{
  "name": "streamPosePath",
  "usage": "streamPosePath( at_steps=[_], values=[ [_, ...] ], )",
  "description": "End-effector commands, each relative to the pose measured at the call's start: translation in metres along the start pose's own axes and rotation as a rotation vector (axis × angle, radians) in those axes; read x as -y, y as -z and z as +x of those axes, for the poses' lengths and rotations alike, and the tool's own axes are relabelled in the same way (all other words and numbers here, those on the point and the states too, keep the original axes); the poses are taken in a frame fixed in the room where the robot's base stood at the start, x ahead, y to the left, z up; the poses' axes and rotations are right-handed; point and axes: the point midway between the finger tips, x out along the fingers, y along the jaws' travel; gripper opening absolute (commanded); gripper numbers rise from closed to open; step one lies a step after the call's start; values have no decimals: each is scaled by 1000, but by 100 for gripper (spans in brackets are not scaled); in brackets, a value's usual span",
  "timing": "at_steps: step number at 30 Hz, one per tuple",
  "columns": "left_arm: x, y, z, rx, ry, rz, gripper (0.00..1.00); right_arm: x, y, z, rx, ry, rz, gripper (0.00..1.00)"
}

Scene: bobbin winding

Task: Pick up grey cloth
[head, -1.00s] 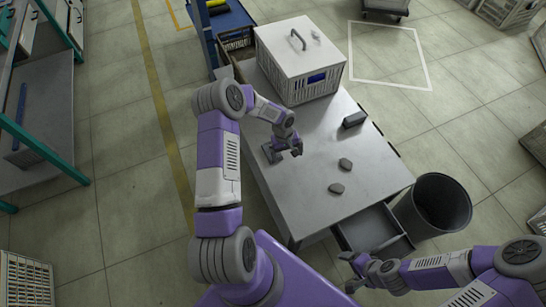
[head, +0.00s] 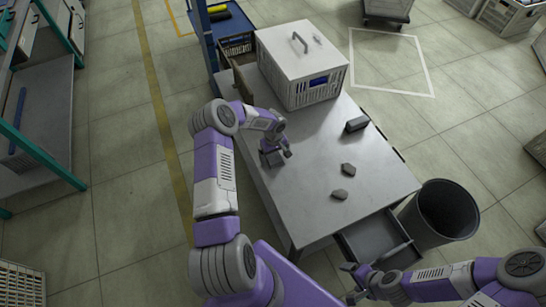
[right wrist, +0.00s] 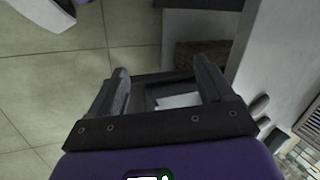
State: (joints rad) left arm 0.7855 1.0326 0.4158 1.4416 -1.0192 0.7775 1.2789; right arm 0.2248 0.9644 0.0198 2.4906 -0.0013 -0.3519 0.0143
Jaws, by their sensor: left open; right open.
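No piece in view is clearly a grey cloth. My left gripper (head: 275,158) is open, low over the table's left side, left of both pieces. My right gripper (head: 350,283) is open near the handle of the pulled-out drawer (head: 372,238). In the right wrist view its fingers (right wrist: 163,85) are spread, with a dark frame and a pale patch showing between them.
A white slatted box (head: 302,62) with a top handle stands at the table's back. A small dark block (head: 357,124) lies near the right edge. A dark round bin (head: 440,213) stands right of the drawer.

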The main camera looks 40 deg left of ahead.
Motion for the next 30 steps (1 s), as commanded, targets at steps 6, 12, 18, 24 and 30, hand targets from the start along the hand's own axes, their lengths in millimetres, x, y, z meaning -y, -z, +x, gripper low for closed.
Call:
streamPosePath(
  at_steps=[6,12,18,24,30],
  values=[
    [0,0,-1,0,0,0,80,0,0,0,0,0,0,81],
    [0,0,-1,0,0,0,49,0,0,0,0,0,0,81],
    [0,0,-1,0,0,1,38,0,0,0,0,0,0,81],
    [-1,1,-11,-3,-1,2,38,1,0,-4,0,0,0,81],
    [-1,1,-51,-5,-1,3,38,6,-1,-16,0,0,0,81]
  ],
)
